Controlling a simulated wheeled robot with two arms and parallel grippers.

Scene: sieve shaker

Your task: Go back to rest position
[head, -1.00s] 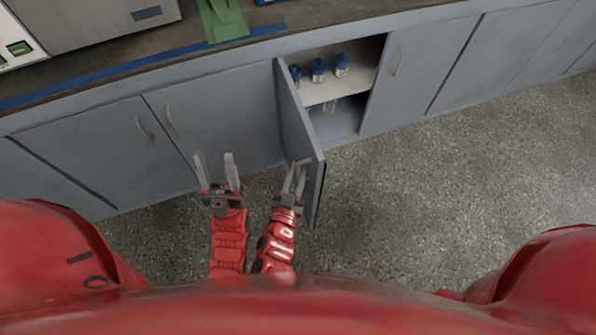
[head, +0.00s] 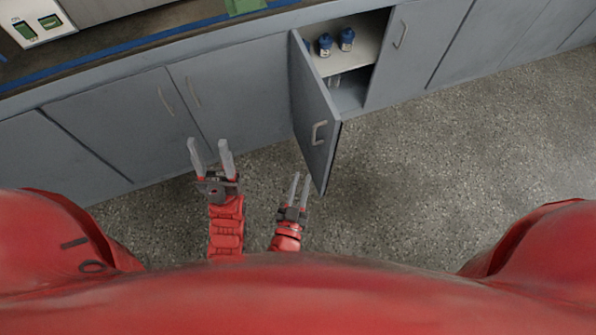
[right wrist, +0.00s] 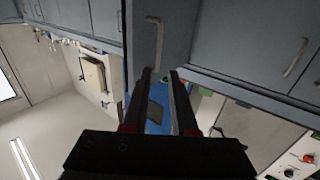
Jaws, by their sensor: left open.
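My left gripper (head: 210,147) is open and empty in the head view, in front of the shut cabinet doors, with its two fingers well apart. My right gripper (head: 298,178) is to its right, just in front of the open cabinet door (head: 312,105) and apart from it. Its fingers are parted with nothing between them; the gap also shows in the right wrist view (right wrist: 162,73). The door's handle (head: 319,132) is free, and in the right wrist view the handle (right wrist: 153,45) appears beyond the fingertips.
Blue-capped bottles (head: 346,38) stand on the shelf (head: 362,50) inside the open cabinet. The door sticks out into the room near my right gripper. Shut cabinets line both sides. The speckled floor (head: 430,170) on the right is clear.

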